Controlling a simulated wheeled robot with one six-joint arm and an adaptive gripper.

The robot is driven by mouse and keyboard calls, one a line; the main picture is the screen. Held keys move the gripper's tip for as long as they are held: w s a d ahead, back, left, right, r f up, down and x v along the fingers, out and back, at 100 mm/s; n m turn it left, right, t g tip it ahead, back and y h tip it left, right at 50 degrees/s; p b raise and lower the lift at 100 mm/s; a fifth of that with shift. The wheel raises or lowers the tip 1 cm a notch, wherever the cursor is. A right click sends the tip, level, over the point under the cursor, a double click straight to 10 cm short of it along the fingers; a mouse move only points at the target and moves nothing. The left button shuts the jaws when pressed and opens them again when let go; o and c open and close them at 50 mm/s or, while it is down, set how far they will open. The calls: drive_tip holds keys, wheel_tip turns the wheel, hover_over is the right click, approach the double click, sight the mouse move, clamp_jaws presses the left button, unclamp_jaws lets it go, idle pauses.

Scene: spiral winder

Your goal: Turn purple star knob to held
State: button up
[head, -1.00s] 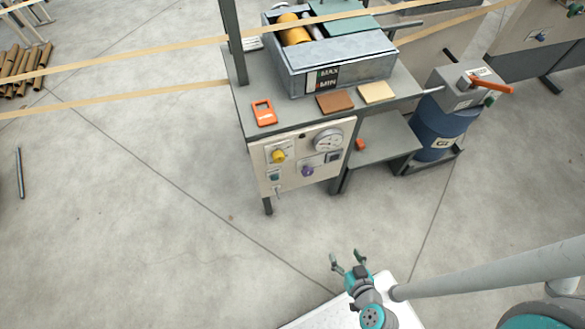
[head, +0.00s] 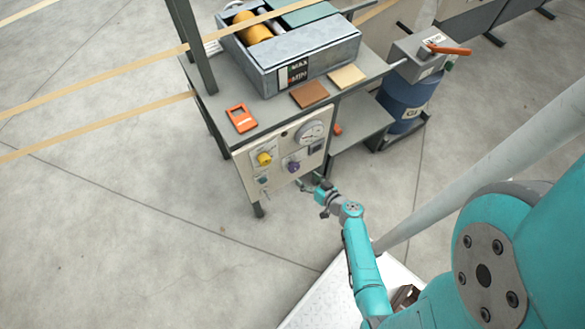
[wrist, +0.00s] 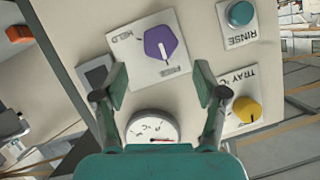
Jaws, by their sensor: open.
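The purple star knob (wrist: 160,44) sits on a white plate marked HELD and FREE in the wrist view. Its white pointer line points toward the FREE label. In the head view the knob (head: 294,166) is on the front panel (head: 282,158) of the workbench, below the round gauge. My gripper (wrist: 160,80) is open and empty in the wrist view, its two fingers apart on either side below the knob, not visibly touching it. In the head view my gripper (head: 308,184) is just in front of the panel's lower right.
Near the knob are a yellow knob (wrist: 246,110) marked TRAY, a teal RINSE button (wrist: 239,14), a dial gauge (wrist: 152,126) and a dark square (wrist: 96,74). Above the panel, the bench top holds an orange device (head: 241,118) and a grey tray (head: 290,55). Open floor lies left.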

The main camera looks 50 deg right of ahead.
sight(296, 169)
drive_tip(key=x, duration=0.8)
drive_tip(key=shift+w+f, duration=0.1)
drive_tip(key=shift+w, duration=0.1)
drive_tip(key=c, duration=1.1)
drive_tip(key=shift+m, duration=0.3)
drive_tip(key=shift+c, duration=0.2)
drive_tip(key=shift+d+m+t+y, duration=0.1)
drive_tip(key=shift+m+t+y, duration=0.3)
drive_tip(key=shift+m+y, duration=0.4)
drive_tip(key=m+t+y, duration=0.1)
drive_tip(key=m, duration=0.2)
drive_tip(key=shift+m, duration=0.3)
drive_tip(key=m+t+y, duration=0.1)
drive_tip(key=m, duration=0.2)
drive_tip(key=shift+m+t, duration=0.4)
drive_tip(key=shift+m+t+y, duration=0.3)
drive_tip(key=shift+m+t, duration=0.2)
drive_tip(key=shift+m, duration=0.6)
drive_tip(key=shift+f+m, duration=0.1)
drive_tip(key=shift+m, duration=0.6)
